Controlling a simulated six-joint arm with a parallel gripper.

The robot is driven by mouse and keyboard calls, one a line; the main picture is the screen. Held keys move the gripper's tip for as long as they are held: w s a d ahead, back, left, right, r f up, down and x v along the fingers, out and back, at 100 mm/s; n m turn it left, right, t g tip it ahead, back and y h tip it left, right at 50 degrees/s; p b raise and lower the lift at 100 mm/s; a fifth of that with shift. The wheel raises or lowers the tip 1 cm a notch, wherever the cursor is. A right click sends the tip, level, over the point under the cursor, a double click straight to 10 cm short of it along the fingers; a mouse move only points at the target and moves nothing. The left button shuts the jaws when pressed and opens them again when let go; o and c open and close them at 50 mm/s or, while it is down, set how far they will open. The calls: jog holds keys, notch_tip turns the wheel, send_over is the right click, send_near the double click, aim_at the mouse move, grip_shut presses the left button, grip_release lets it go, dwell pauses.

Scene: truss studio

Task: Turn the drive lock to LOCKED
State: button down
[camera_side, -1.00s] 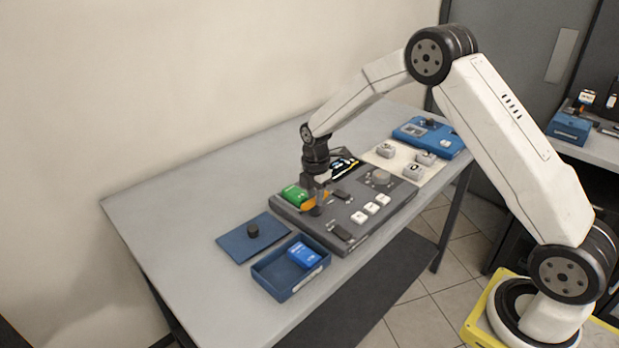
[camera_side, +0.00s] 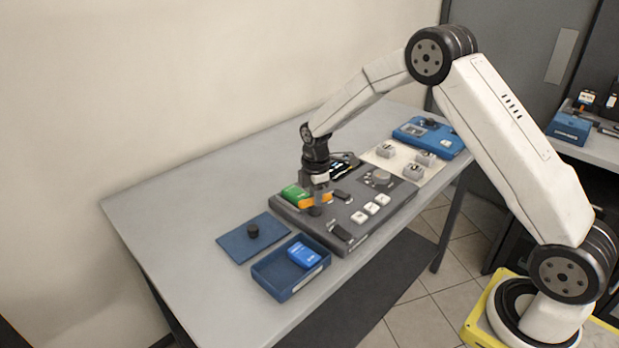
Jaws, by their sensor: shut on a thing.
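The dark grey console (camera_side: 345,243) sits on the table. At its left end is a green block (camera_side: 292,194) with an orange lever (camera_side: 318,200) beside it, which I take to be the drive lock. My gripper (camera_side: 317,196) points down over the lever and is shut on it. The fingers partly cover the lever, and its LOCKED marking is too small to read. The lever lies along the right side of the green block, close to or touching it; I cannot tell which.
An open blue box (camera_side: 262,280) holding a blue cartridge (camera_side: 304,255) stands in front left. A blue lid (camera_side: 238,243) with a black knob lies behind it. White keys and a grey knob (camera_side: 381,177) are on the console. A pale mat (camera_side: 400,172) with grey blocks and a blue case (camera_side: 450,150) lie to the right.

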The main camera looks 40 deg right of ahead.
jog(key=m, duration=1.3)
jog(key=shift+r+m, duration=0.1)
jog(key=shift+m, duration=0.3)
jog(key=c, duration=0.5)
grip_release()
jog(key=shift+r, duration=3.9)
